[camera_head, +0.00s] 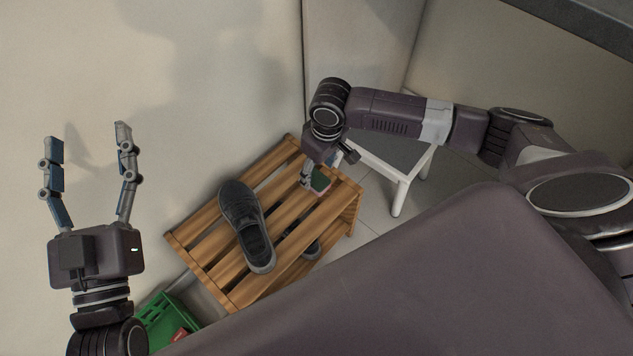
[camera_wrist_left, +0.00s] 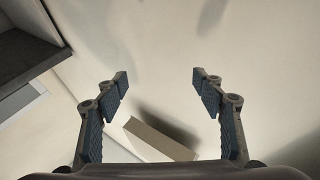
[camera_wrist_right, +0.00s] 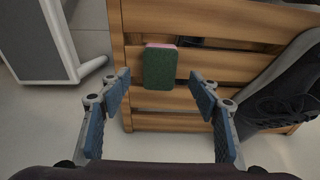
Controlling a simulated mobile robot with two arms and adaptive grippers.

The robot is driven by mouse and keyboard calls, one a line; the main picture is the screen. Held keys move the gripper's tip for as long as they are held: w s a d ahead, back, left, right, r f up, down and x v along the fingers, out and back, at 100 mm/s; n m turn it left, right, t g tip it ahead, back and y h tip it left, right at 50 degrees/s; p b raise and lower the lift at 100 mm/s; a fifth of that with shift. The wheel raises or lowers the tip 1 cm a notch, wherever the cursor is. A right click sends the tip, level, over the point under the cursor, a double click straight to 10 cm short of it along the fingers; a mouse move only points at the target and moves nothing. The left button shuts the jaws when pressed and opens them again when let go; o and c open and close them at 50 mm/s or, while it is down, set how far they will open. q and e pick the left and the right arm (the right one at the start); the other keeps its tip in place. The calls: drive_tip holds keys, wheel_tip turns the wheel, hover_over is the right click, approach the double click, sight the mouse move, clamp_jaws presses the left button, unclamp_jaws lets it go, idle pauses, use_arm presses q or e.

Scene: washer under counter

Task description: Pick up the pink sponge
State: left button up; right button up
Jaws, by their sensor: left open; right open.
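The pink sponge (camera_wrist_right: 160,67) lies on the slats of a wooden rack. In the right wrist view its dark green face shows, with a thin pink edge along its far side. In the head view the sponge (camera_head: 320,181) is partly hidden by my right gripper (camera_head: 308,178), which is over the rack's right end. In the right wrist view my right gripper (camera_wrist_right: 160,86) is open and empty, with the sponge ahead between its fingers. My left gripper (camera_head: 90,140) is raised at the left, open and empty; it also shows in the left wrist view (camera_wrist_left: 160,82).
The wooden rack (camera_head: 205,245) holds a dark shoe (camera_head: 245,225) left of the sponge, with another shoe (camera_head: 309,250) partly visible lower down. A white-legged stool (camera_head: 398,196) stands right of the rack. A green crate (camera_head: 160,318) is at the lower left. A wall stands behind.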

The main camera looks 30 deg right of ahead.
sight(317, 179)
drive_tip(key=f, duration=0.1)
drive_tip(key=f+b, duration=0.1)
drive_tip(key=f, duration=0.1)
drive_tip(key=shift+w+f+b, duration=0.25)
drive_tip(key=shift+b, duration=0.15)
use_arm(q)
drive_tip(key=s+r+t+h, duration=0.2)
drive_tip(key=s+r+t, duration=0.3)
drive_tip(key=r, duration=0.4)
drive_tip(key=shift+s+a, duration=0.3)
drive_tip(key=shift+s, duration=0.45)
use_arm(e)
drive_tip(key=c, duration=0.8)
drive_tip(key=shift+c, duration=0.2)
